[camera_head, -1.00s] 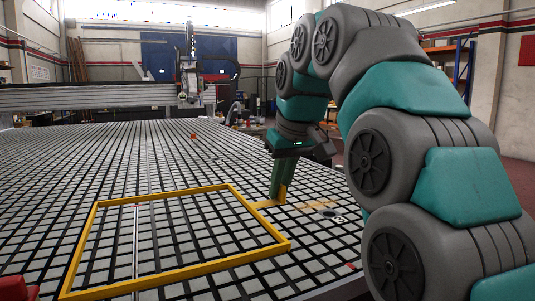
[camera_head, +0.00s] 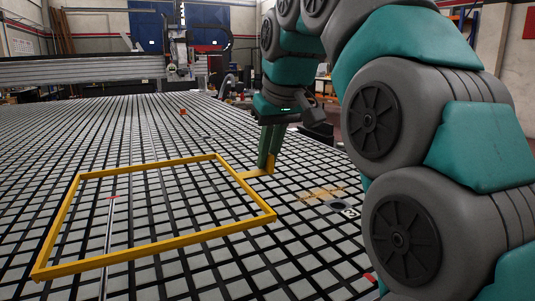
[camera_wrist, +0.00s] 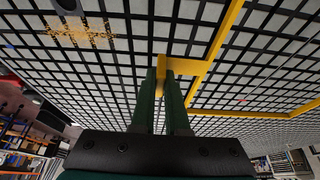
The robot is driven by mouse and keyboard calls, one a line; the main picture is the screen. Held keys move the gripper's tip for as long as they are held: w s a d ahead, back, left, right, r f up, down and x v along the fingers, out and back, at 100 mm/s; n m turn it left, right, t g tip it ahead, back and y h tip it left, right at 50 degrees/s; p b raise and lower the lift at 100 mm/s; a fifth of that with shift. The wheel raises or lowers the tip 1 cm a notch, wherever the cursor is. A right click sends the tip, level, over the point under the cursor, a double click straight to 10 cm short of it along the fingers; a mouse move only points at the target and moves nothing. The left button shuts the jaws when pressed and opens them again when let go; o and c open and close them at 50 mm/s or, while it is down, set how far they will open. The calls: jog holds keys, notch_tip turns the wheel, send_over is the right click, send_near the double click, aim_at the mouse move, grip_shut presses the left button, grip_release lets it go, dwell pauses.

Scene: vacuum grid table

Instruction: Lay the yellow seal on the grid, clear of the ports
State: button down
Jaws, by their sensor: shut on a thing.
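The yellow seal is a large thin rectangular frame (camera_head: 150,247) with a short tab on its right side. It also shows in the wrist view (camera_wrist: 215,50). My gripper (camera_head: 268,160) is shut on the tab, its green fingers pointing down. In the wrist view the fingers (camera_wrist: 168,85) close at the tab's end. The seal looks roughly level over the grid table (camera_head: 310,255); I cannot tell how large any gap below it is. A dark round port (camera_head: 338,207), with a small number label beside it, lies right of the seal, outside its outline.
A tan worn patch (camera_head: 322,194) lies beside the port. A thin pale strip with a red mark (camera_head: 112,197) shows inside the seal's outline. A small orange block (camera_head: 183,111) stands farther back. A gantry (camera_head: 90,71) spans the far end.

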jog(key=shift+f+b, duration=2.05)
jog(key=shift+f, duration=2.35)
jog(key=c, duration=0.8)
grip_release()
jog(key=shift+c, duration=0.2)
jog(key=shift+r, duration=0.1)
